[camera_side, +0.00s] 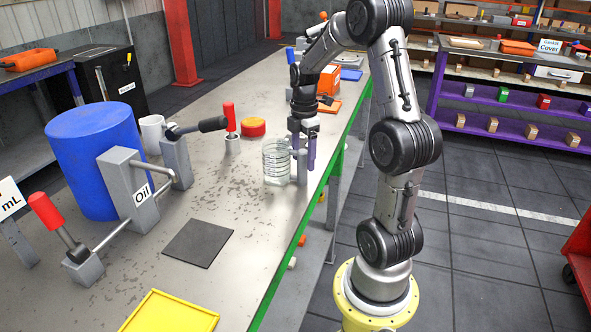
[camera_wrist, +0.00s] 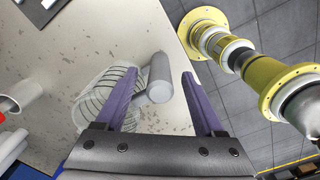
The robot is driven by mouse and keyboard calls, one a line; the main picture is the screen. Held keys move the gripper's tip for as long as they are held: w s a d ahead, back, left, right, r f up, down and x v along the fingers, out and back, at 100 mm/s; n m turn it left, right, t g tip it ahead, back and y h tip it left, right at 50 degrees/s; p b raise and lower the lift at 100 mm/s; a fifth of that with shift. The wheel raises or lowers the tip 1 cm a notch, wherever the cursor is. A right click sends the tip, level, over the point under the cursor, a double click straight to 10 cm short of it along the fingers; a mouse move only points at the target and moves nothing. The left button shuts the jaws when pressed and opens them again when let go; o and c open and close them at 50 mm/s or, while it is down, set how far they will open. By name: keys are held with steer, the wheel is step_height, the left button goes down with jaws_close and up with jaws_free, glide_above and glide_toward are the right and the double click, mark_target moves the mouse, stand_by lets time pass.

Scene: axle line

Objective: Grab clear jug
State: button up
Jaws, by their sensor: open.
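The clear jug (camera_side: 275,165), with dark measuring rings, stands upright on the workbench near its right edge. In the wrist view the jug (camera_wrist: 98,98) lies mostly left of my left finger, which hides part of it. Its grey, post-like handle (camera_wrist: 158,72) shows between my two purple fingers. My gripper (camera_side: 302,155) points down at the handle side of the jug. The wrist view shows my gripper (camera_wrist: 160,78) open, with a finger on each side of the handle and a gap to the right finger. Whether the left finger touches the jug or handle cannot be told.
On the workbench (camera_side: 225,205) are a blue drum (camera_side: 92,160), a grey Oil dispenser (camera_side: 125,185) with levers, a white mug (camera_side: 152,132), a red-yellow round item (camera_side: 253,127) and a dark square pad (camera_side: 198,243). A yellow tray (camera_side: 170,312) lies in front. Bench around the pad is clear.

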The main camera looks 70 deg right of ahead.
mark_target(303, 172)
step_height(303, 172, down, 5)
steer(key=shift+f, duration=0.15)
jaws_close()
stand_by(0.4)
